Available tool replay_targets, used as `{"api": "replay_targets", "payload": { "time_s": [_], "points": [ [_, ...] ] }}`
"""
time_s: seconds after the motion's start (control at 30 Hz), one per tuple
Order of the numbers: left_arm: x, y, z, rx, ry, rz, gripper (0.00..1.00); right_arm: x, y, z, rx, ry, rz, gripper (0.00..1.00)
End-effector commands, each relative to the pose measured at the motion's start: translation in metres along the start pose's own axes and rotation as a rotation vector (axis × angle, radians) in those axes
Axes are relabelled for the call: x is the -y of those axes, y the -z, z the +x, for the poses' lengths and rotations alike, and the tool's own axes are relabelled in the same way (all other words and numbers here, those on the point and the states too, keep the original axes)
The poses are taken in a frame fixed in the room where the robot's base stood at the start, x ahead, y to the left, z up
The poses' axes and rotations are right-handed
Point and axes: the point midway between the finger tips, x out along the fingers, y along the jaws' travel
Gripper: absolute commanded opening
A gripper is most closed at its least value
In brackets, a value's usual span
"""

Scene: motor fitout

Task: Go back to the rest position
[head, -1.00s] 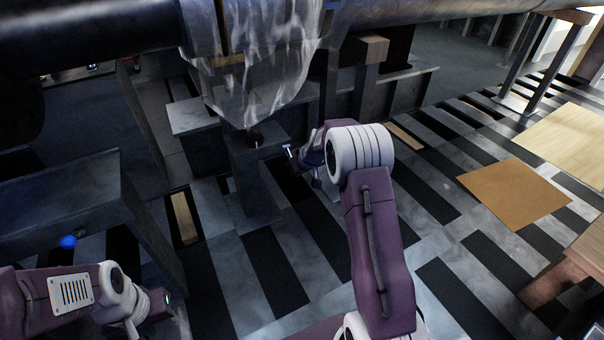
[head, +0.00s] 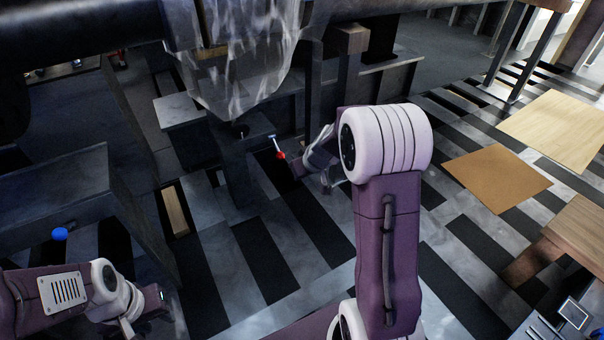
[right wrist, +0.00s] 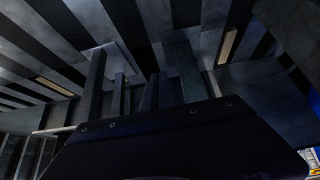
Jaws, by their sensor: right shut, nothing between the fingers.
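My left gripper (head: 162,320) is low at the lower left of the head view, below a purple and white wrist. It is dark and partly cut off, so its finger opening does not show clearly. My right arm rises through the middle of the head view. Its grey right gripper (head: 325,168) is mostly hidden behind the white banded joint, close to the dark machine frame. It is shut and holds nothing. A small tool with a red end (head: 281,155) shows just left of it, with a gap visible between them.
A dark bench (head: 60,185) stands at the left with a blue ball (head: 60,234) near it. A clear plastic sheet (head: 235,65) hangs above the frame. A wooden table (head: 578,232) is at the right. Striped floor lies open in between.

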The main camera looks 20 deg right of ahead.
Motion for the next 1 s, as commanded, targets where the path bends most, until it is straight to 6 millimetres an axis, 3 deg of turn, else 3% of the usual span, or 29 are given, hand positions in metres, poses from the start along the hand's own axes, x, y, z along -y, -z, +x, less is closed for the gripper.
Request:
{"api": "replay_targets", "payload": {
  "time_s": [0.33, 0.4, 0.47, 0.53, 0.63, 0.73, 0.87, 0.9, 0.97, 1.0],
  "points": [
    [0.0, 0.0, -0.004, 0.0, 0.0, 0.0, 0.36, 0.004, 0.004, -0.003, -0.002, 0.004, -0.008, 0.0],
    [0.0, 0.001, -0.014, 0.0, 0.0, 0.0, 0.36, 0.017, 0.021, -0.018, -0.025, 0.015, -0.038, 0.0],
    [-0.001, 0.003, -0.03, 0.0, 0.0, 0.0, 0.36, 0.041, 0.035, -0.045, -0.045, 0.037, -0.094, 0.0],
    [-0.001, 0.005, -0.049, 0.0, 0.0, 0.0, 0.36, 0.079, 0.018, -0.079, -0.001, 0.082, -0.212, 0.0],
    [-0.001, 0.007, -0.062, -0.001, 0.0, 0.0, 0.36, 0.113, -0.036, -0.11, 0.122, 0.129, -0.253, 0.0],
    [-0.001, 0.007, -0.068, 0.0, 0.0, 0.0, 0.36, 0.123, -0.094, -0.132, 0.261, 0.131, -0.215, 0.0],
    [-0.001, 0.007, -0.064, 0.0, 0.0, 0.0, 0.36, 0.114, -0.162, -0.143, 0.435, 0.067, -0.073, 0.0],
    [-0.001, 0.007, -0.064, 0.0, 0.0, 0.0, 0.36, 0.111, -0.173, -0.146, 0.469, 0.041, -0.013, 0.0],
    [-0.001, 0.007, -0.065, 0.0, 0.0, 0.0, 0.36, 0.109, -0.173, -0.148, 0.482, 0.005, 0.111, 0.0],
    [-0.002, 0.009, -0.097, 0.002, 0.0, 0.0, 0.36, 0.109, -0.155, -0.174, 0.479, 0.009, 0.099, 0.0]
  ]
}}
